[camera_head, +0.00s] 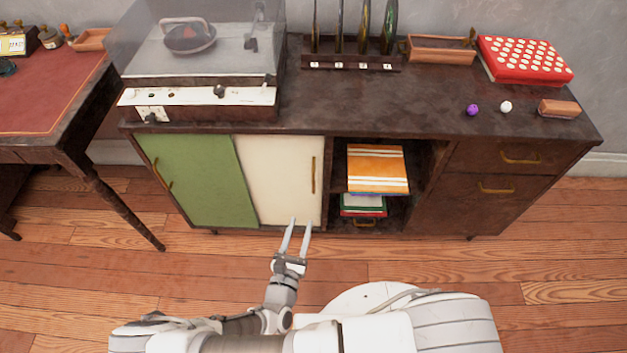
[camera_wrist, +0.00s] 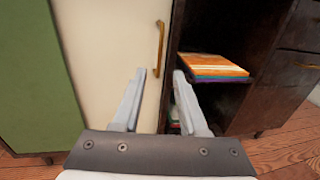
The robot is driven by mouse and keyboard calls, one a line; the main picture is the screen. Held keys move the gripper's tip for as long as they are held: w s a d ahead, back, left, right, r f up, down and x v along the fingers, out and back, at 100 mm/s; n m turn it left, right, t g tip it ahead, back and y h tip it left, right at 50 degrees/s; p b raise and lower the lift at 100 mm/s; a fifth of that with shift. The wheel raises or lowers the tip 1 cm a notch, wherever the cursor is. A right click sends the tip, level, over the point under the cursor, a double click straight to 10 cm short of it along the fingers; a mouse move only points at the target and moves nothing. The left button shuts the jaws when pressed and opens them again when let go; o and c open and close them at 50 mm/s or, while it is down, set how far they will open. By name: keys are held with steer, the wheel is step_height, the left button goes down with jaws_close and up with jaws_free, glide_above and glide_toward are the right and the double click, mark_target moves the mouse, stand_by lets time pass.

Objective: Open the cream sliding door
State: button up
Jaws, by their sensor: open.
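The cream sliding door (camera_head: 279,180) stands in the left half of the dark sideboard, between the green door and an open compartment. It also fills the middle left of the wrist view (camera_wrist: 104,50). Its brass handle (camera_head: 313,175) is upright near the door's right edge and shows above my fingers in the wrist view (camera_wrist: 160,49). My gripper (camera_head: 297,220) is open and empty, in front of the door's lower right part. In the wrist view its fingertips (camera_wrist: 159,72) point toward the cabinet just below the handle, with no contact visible.
The green door (camera_head: 202,181) covers the left end. The open compartment right of the cream door holds stacked books (camera_head: 377,168). Drawers (camera_head: 498,172) are at the right. A record player (camera_head: 195,70) stands on top. A red-topped desk (camera_head: 50,95) is at left. The wooden floor in front is clear.

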mark_target(313, 183)
steer(key=b+x, duration=0.3)
steer(key=x, duration=1.2)
steer(key=shift+w+d, duration=0.15)
steer(key=shift+w, duration=0.05)
jaws_close()
stand_by(0.7)
